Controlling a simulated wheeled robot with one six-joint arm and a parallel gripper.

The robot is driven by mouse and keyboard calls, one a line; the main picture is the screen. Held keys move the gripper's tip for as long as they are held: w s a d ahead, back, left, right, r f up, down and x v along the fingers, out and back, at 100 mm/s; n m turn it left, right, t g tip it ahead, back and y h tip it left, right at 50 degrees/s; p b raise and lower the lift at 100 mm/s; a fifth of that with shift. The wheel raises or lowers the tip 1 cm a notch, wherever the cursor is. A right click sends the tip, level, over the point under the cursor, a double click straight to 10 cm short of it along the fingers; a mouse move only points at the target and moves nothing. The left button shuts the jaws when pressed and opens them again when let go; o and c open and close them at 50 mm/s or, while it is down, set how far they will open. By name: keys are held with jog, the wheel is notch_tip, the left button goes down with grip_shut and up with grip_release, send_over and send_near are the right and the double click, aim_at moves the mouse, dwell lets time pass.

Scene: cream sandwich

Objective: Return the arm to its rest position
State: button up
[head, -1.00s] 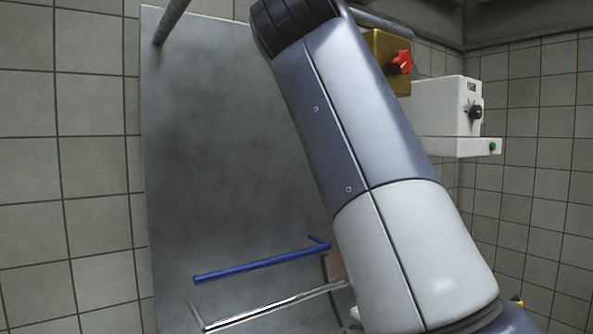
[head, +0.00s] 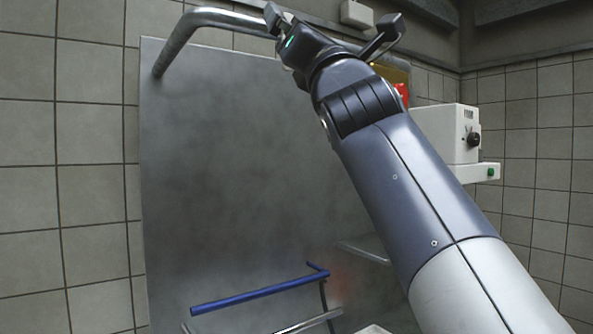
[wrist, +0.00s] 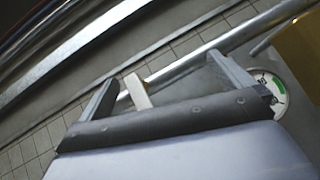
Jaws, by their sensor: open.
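My gripper (head: 335,14) is at the top of the head view, at the end of my raised arm. Its two fingers are spread apart with nothing held between them. In the wrist view the gripper (wrist: 163,68) also shows open, with a metal pipe and a small pale piece beyond the fingers. In the head view my arm runs from the lower right up to the top centre.
A large grey metal panel (head: 230,170) stands behind my arm. A curved metal pipe (head: 178,45) passes close to the gripper. A blue bar (head: 255,293) is low in front. A white machine (head: 447,135) with a black knob is on the right. Tiled walls surround this.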

jog(key=shift+n+y+p, duration=0.6)
jog(key=shift+n+y, duration=0.1)
jog(key=shift+d, duration=0.1)
